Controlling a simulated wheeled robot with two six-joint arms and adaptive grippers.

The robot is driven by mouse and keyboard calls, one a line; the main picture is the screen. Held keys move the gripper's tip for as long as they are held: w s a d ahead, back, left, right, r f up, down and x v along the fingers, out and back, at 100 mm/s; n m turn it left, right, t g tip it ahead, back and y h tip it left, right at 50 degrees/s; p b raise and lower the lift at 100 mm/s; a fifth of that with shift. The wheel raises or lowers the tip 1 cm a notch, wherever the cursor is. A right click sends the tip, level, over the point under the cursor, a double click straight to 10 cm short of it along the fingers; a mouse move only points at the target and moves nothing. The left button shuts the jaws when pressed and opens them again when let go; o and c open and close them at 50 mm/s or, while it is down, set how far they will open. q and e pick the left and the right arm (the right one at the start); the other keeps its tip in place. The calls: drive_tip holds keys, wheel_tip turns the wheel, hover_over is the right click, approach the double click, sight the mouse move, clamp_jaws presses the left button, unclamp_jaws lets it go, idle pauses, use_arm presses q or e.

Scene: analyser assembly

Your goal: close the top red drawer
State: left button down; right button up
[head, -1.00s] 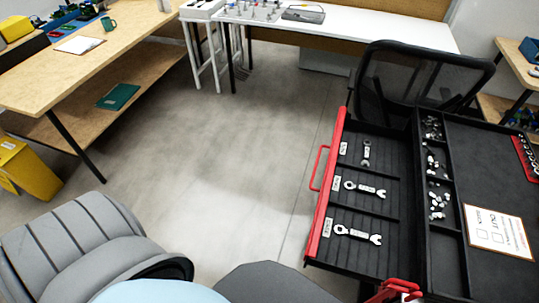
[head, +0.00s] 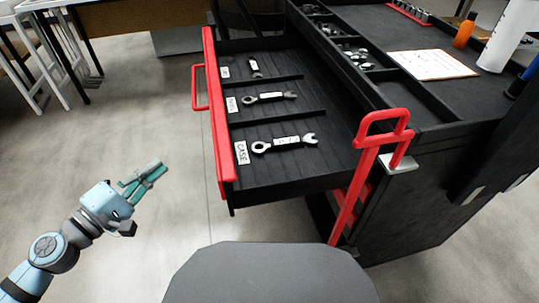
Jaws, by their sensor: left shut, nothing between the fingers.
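The top red drawer (head: 219,130) stands pulled out to the left from the black tool cart (head: 420,190). Its front panel is red, with a red loop handle (head: 196,88) on the outer side. Inside lie three wrenches (head: 283,143), each in its own compartment with a label. My left gripper (head: 150,176) is at the lower left, shut and empty. In the picture it is left of and below the drawer front, apart from it. My right gripper is not in view.
The cart top holds small parts in bins (head: 355,52), a paper card (head: 433,64), an orange bottle (head: 464,32) and a white bottle (head: 507,35). A red bar handle (head: 370,150) rises at the cart's near corner. The floor left of the drawer is clear.

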use_arm(q)
drive_tip(key=s+d+p+x, duration=0.1)
drive_tip(key=p+x, duration=0.3)
drive_tip(key=x, duration=0.9)
drive_tip(key=shift+s+d+r+p, duration=0.2)
drive_tip(key=shift+s+d+p, duration=0.15)
drive_tip(key=shift+d, duration=0.3)
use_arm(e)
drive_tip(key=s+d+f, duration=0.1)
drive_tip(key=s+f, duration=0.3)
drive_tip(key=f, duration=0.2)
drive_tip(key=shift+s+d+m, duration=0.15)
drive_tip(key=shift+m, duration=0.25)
use_arm(q)
drive_tip(key=shift+w, duration=0.1)
